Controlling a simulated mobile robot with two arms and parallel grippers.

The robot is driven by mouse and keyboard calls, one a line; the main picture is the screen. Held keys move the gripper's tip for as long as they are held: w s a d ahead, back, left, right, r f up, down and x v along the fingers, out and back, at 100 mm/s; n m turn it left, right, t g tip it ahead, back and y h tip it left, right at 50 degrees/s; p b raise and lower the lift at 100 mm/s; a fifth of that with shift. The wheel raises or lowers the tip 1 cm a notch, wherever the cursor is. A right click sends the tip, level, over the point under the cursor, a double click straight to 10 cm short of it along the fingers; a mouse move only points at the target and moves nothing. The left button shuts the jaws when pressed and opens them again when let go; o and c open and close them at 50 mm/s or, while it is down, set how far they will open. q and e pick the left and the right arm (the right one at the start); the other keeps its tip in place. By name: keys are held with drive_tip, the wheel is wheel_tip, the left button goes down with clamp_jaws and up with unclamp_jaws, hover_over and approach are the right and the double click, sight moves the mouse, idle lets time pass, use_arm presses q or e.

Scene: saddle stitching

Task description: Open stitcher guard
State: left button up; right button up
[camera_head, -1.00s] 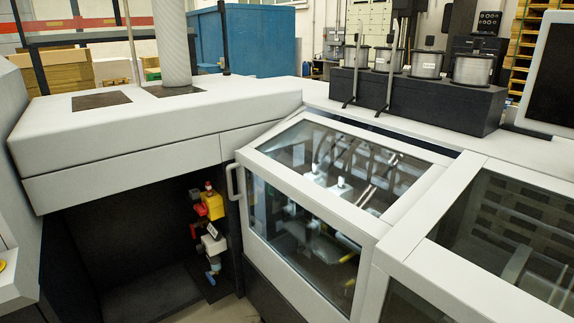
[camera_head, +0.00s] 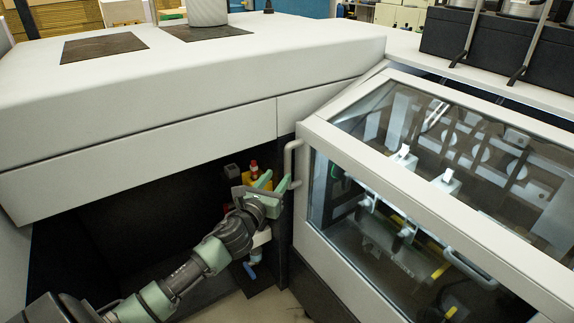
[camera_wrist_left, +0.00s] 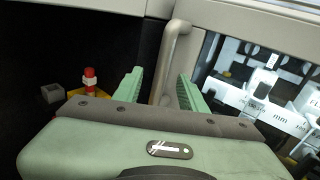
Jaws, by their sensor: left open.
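The stitcher guard (camera_head: 312,130) is a white-framed cover with clear panes at the right, and it is shut. Its pale handle (camera_head: 290,165) is a vertical bar on the guard's left edge. My left gripper (camera_head: 279,184) is open beside the lower part of this handle. In the left wrist view, the handle (camera_wrist_left: 175,50) rises just beyond and between the two green fingertips of my left gripper (camera_wrist_left: 160,85). I cannot tell whether the fingers touch the handle. The guard's frame also shows in the left wrist view (camera_wrist_left: 245,22). My right gripper is out of view.
A white machine housing (camera_head: 180,85) overhangs a dark recess to the left of the guard. Yellow and red fittings (camera_head: 254,168) sit in the recess behind my gripper. A dark block with wire spools (camera_head: 470,40) stands behind the guard.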

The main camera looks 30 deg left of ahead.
sight(286, 162)
use_arm(q)
drive_tip(key=shift+w+r+m, duration=0.3)
drive_tip(key=shift+w+r, duration=0.3)
drive_tip(key=shift+r, duration=0.35)
drive_tip(key=x, duration=0.6)
drive_tip(key=shift+w+d+f, duration=0.1)
drive_tip(key=shift+w, duration=0.15)
clamp_jaws()
idle(0.4)
